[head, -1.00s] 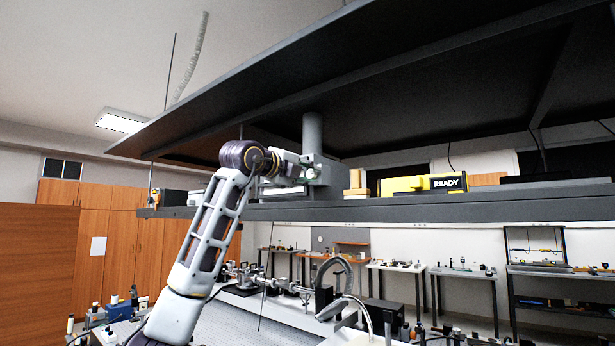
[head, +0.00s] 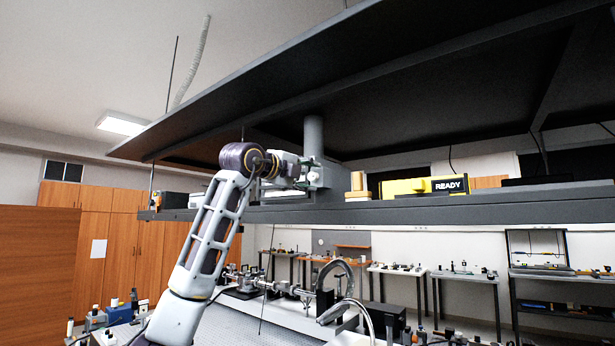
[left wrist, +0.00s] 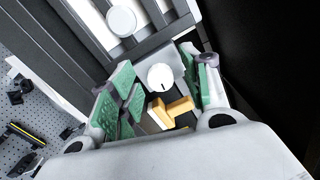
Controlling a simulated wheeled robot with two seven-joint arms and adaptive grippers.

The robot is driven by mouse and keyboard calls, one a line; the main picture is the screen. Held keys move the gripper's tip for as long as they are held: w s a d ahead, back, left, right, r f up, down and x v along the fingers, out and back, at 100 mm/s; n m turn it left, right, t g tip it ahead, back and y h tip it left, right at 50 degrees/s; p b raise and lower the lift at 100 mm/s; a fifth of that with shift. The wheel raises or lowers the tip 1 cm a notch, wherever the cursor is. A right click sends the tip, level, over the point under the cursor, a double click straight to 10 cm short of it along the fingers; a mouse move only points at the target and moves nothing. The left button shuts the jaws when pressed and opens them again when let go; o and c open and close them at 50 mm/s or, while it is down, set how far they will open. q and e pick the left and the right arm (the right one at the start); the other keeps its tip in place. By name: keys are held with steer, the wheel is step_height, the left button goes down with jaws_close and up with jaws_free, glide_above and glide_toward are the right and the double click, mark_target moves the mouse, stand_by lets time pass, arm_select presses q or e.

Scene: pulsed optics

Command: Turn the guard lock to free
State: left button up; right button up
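A white round knob (left wrist: 160,77) with a short dark mark on its face shows in the left wrist view. I take it to be the guard lock's knob; no label on it can be read. My left gripper (left wrist: 163,88) is open, its green-padded fingers on either side of the knob with gaps visible. In the head view my left gripper (head: 292,172) is up at shelf height, by a grey box (head: 326,176) on the shelf. The knob is not clear there. My right gripper is not in view.
An orange-yellow block (left wrist: 172,112) sits close below the knob, between the fingers. A dark canopy (head: 400,75) hangs above. Optics benches stand behind.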

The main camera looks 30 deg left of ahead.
arm_select(q)
steer(key=shift+d, duration=0.15)
steer(key=s+a, duration=0.1)
steer(key=s, duration=1.1)
steer(key=shift+a, duration=0.1)
stand_by(0.5)
